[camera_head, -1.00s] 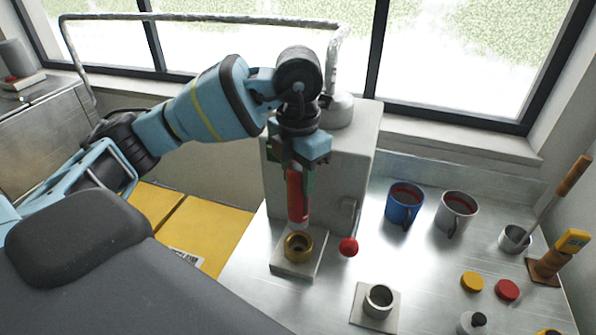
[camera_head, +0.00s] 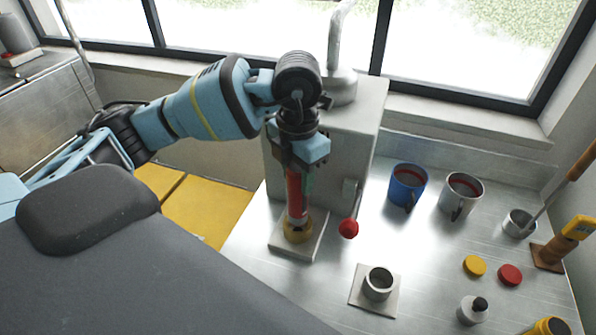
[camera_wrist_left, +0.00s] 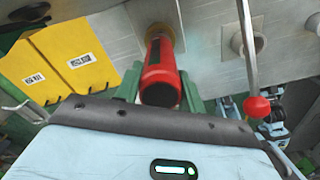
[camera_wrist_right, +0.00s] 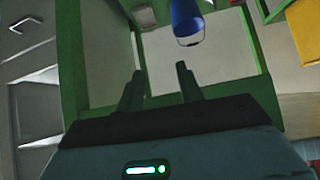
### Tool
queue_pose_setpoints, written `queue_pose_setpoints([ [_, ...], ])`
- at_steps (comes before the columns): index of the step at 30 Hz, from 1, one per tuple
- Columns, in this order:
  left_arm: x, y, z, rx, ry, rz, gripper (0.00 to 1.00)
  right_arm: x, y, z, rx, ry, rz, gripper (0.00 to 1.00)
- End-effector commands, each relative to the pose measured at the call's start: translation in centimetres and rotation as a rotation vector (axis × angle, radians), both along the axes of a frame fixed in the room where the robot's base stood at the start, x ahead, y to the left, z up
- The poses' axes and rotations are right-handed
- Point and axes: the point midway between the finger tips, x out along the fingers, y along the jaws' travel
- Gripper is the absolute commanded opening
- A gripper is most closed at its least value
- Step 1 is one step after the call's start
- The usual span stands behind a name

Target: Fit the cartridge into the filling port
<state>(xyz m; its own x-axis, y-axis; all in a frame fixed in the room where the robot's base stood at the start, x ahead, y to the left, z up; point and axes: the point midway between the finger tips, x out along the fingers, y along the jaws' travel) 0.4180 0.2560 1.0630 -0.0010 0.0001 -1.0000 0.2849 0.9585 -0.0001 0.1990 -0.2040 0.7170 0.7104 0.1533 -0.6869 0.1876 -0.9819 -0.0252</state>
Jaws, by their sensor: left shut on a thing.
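My left gripper (camera_head: 301,172) is shut on the red cartridge (camera_head: 295,203) and holds it about upright. The cartridge's lower end meets the brass filling port (camera_head: 298,233) on the machine's pale base plate; how deep it sits is hidden. In the left wrist view the red cartridge (camera_wrist_left: 160,72) stands between the green fingers, with the brass port (camera_wrist_left: 163,36) at its far end. My right gripper shows only in the right wrist view (camera_wrist_right: 156,78); its fingers are apart, with nothing between them.
A lever with a red knob (camera_head: 348,228) stands just right of the port. A metal cup (camera_head: 379,283) on a square plate is in front. Blue (camera_head: 407,187) and steel (camera_head: 461,196) mugs stand right. A blue cylinder (camera_wrist_right: 186,22) and green frame lie beyond my right gripper.

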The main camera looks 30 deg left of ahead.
Motion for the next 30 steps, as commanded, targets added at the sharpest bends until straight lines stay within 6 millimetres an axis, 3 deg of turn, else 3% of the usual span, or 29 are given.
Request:
queue_pose_setpoints([
  [30, 0.01, 0.0, 0.05, 0.0, -0.001, 0.0, 0.0, 0.24, 0.0, 0.2, 0.0, -0.006, 0.0, 0.36],
])
